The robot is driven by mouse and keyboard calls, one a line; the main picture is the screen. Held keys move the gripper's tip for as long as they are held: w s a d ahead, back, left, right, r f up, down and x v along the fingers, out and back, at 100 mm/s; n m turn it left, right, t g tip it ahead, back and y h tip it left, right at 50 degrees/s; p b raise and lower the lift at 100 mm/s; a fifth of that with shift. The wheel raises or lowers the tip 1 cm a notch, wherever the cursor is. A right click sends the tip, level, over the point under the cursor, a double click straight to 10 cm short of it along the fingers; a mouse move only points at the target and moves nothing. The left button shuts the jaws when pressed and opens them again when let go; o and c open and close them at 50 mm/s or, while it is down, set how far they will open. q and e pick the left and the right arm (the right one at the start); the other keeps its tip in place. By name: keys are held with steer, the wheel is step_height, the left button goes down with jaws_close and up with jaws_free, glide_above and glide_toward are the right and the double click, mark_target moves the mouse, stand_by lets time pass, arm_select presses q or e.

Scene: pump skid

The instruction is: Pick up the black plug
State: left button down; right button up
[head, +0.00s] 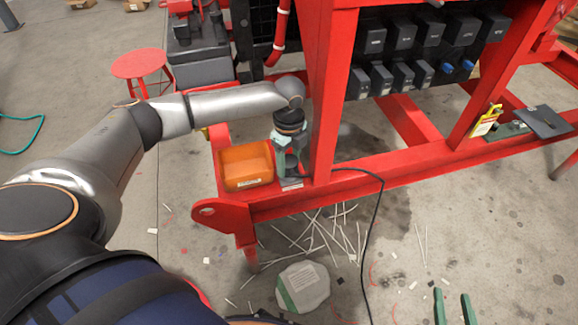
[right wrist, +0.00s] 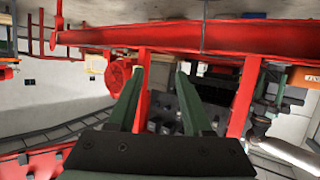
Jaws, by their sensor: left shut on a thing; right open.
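My left gripper (head: 288,160) is low over the red skid beam, between the orange bin and the red upright. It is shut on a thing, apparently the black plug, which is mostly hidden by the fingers. A black cable (head: 383,190) comes out from behind the upright at that height and hangs to the floor. My right gripper (head: 452,293) is open and empty at the lower right of the head view, over the floor. In the right wrist view its two green fingers (right wrist: 163,62) stand apart with nothing between them.
An orange bin (head: 246,166) stands on the beam beside my left gripper. Black boxes (head: 403,34) hang on the frame, with blue plugs (head: 446,67) among them. A yellow tag (head: 487,121) is on the right brace. White sticks and a stone-like disc (head: 303,286) lie on the floor.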

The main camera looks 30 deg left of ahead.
mark_target(289, 160)
arm_select(q)
steer(key=shift+r, duration=0.15)
steer(key=shift+r, duration=0.15)
step_height(289, 160, up, 3)
steer(key=shift+f+p, duration=0.2)
steer(key=shift+p, duration=0.5)
steer(key=d+r, duration=0.1)
steer(key=s+r+p, duration=0.1)
steer(key=shift+d+r, duration=0.35)
steer(key=s+d+r+p, duration=0.3)
steer(key=s+d+r, duration=0.3)
steer(key=d, duration=0.4)
steer(key=shift+s+r, duration=0.4)
steer(key=shift+r, duration=0.15)
arm_select(e)
steer(key=s+a+f+g, duration=0.1)
steer(key=s+f+g, duration=0.3)
steer(key=s+f, duration=0.1)
steer(key=shift+s+m+h, duration=0.3)
steer(key=shift+m, duration=0.1)
arm_select(q)
steer(key=shift+a, duration=0.1)
